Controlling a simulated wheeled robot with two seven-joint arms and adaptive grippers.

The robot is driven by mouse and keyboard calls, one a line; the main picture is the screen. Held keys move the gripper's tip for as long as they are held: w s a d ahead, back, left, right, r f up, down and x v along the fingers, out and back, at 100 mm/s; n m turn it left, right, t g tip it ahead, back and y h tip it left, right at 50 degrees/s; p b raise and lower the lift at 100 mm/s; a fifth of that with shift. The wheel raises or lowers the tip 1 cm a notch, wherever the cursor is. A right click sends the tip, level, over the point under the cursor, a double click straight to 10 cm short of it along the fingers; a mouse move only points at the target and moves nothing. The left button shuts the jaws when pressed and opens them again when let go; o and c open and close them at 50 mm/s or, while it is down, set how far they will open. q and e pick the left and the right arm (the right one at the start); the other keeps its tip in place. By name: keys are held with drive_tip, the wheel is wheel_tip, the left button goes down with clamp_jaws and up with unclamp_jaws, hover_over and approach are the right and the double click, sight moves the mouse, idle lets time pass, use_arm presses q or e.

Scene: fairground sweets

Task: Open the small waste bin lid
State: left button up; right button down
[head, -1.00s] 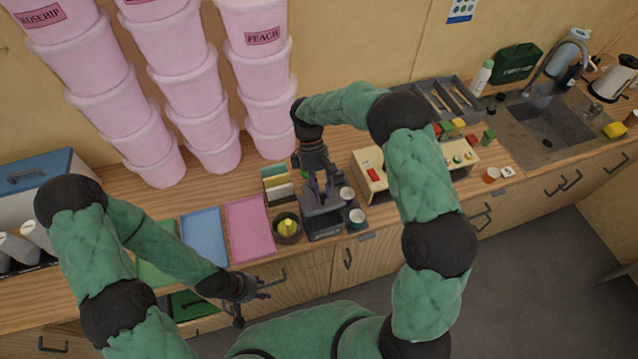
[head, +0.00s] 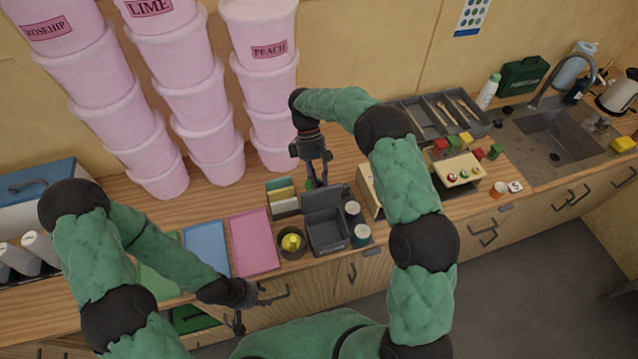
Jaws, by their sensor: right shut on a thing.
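The small waste bin (head: 327,240) is a dark grey box near the counter's front edge. Its lid (head: 324,204) stands raised at the back, and the bin's inside shows. My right gripper (head: 317,184) reaches down from behind and is shut at the lid's upper edge; the fingertips are partly hidden by the lid. My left gripper (head: 255,306) hangs in front of the counter by a drawer handle, open and empty, well away from the bin.
A bowl with a yellow thing (head: 291,242) stands left of the bin. Cups (head: 360,235) stand close on its right. A card box (head: 283,200) is behind left, and a cream appliance (head: 370,190) is to the right. Pink tubs (head: 270,95) are stacked behind.

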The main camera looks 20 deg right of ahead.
drive_tip(key=shift+w+a+f+g, duration=0.1)
drive_tip(key=shift+w+f+g, duration=0.15)
drive_tip(key=shift+f+g, duration=0.5)
drive_tip(key=shift+w+f, duration=0.1)
drive_tip(key=shift+f, duration=0.1)
drive_tip(key=c, duration=1)
unclamp_jaws()
drive_tip(key=shift+w+r, duration=0.1)
drive_tip(key=shift+r, duration=5.05)
